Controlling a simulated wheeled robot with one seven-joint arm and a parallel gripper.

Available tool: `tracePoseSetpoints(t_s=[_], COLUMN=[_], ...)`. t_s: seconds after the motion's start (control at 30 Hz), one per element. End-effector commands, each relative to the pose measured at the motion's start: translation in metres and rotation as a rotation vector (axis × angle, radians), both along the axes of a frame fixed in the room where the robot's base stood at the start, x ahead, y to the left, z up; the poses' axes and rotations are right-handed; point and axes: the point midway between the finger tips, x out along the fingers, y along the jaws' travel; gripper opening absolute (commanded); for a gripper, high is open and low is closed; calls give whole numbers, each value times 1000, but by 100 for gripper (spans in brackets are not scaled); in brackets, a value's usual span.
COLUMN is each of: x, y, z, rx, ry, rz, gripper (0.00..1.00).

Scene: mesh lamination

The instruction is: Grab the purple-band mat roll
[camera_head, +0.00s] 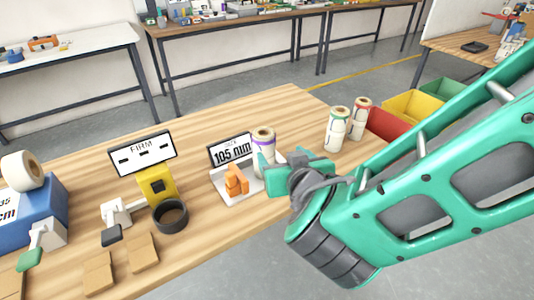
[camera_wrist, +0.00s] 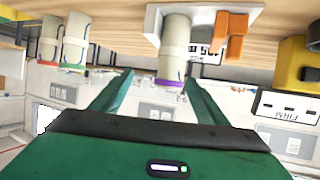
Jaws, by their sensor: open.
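The purple-band mat roll (camera_head: 263,146) is a cream roll standing upright on a white stand beside the "105 mm" display. In the wrist view, which looks inverted, the roll (camera_wrist: 176,45) hangs from the top with its purple band lowest. My gripper (camera_head: 290,172) is open and just to the right of and nearer than the roll in the head view. In the wrist view the roll's banded end shows between the fingertips of my gripper (camera_wrist: 160,80), with visible space at the sides. The roll's lower part is partly hidden in the head view.
An orange block (camera_head: 236,180) sits on the stand beside the roll. Two other cream rolls, a green-banded one (camera_head: 337,129) and a red-banded one (camera_head: 359,118), stand to the right. The FIRM sign (camera_head: 142,153) and black ring (camera_head: 170,216) are left. Coloured bins (camera_head: 412,106) lie beyond the table edge.

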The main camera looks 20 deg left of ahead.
Motion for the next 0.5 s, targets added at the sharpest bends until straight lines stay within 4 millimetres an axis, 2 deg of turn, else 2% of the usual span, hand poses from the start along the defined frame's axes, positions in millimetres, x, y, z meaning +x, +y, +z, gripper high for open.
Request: tracePoseSetpoints(t_s=[0.03,0.13,0.33,0.5], x=[-6,-5,20,33], y=[10,21,34,40], z=[-1,-3,-14,-19], rx=[10,21,21,21], ry=[-2,-5,-5,-6], rz=[24,40,36,35], gripper=[68,68,68,68])
